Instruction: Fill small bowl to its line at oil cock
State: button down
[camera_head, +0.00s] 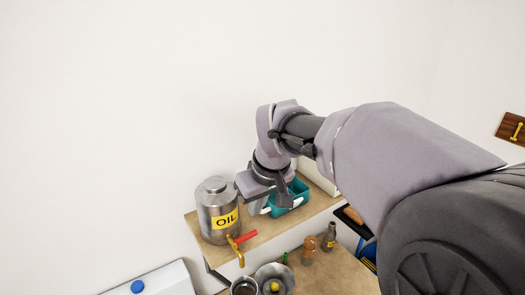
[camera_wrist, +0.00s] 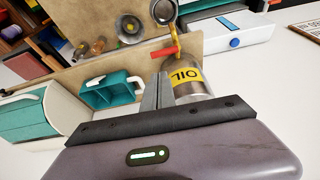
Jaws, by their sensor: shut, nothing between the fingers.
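The steel oil can (camera_head: 212,222) with a yellow OIL label stands on the wooden shelf, and also shows in the wrist view (camera_wrist: 202,84). Its brass cock (camera_head: 238,257) has a red lever (camera_head: 245,237), which shows sideways in the wrist view (camera_wrist: 165,52). A small round metal vessel (camera_head: 243,288), apparently the small bowl, is below the cock, cut off by the frame; it also shows in the wrist view (camera_wrist: 164,12). Its line and contents cannot be made out. My gripper (camera_head: 284,199) is shut and empty, right of the can; its fingers show in the wrist view (camera_wrist: 164,88).
A teal basket (camera_head: 297,190) with white handles stands on the shelf (camera_head: 270,226), close to my gripper. A wider metal bowl (camera_head: 287,272) with something yellow, and several bottles (camera_head: 329,237), are on the lower counter. A white appliance (camera_head: 170,281) with a blue knob is left.

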aim_at(251, 233)
jog(key=x, duration=1)
jog(key=shift+w+a+r, duration=0.1)
jog(key=shift+w+a, duration=0.05)
jog(key=shift+a, duration=0.05)
jog(key=shift+s+d+f+m+h+b, duration=0.1)
jog(key=shift+s+d+m+h+b, duration=0.1)
jog(key=shift+m+b, duration=0.35)
jog(key=shift+s+d+f+m+h+b, duration=0.1)
jog(key=shift+m+h+b, duration=0.1)
jog(key=shift+m+b, duration=0.35)
jog(key=shift+s+d+b, duration=0.2)
jog(key=shift+s+b, duration=0.1)
jog(key=shift+b, duration=0.25)
jog(key=shift+s+d, duration=0.1)
jog(key=shift+s, duration=0.15)
jog(key=shift+s+r, duration=0.1)
jog(key=shift+r, duration=0.1)
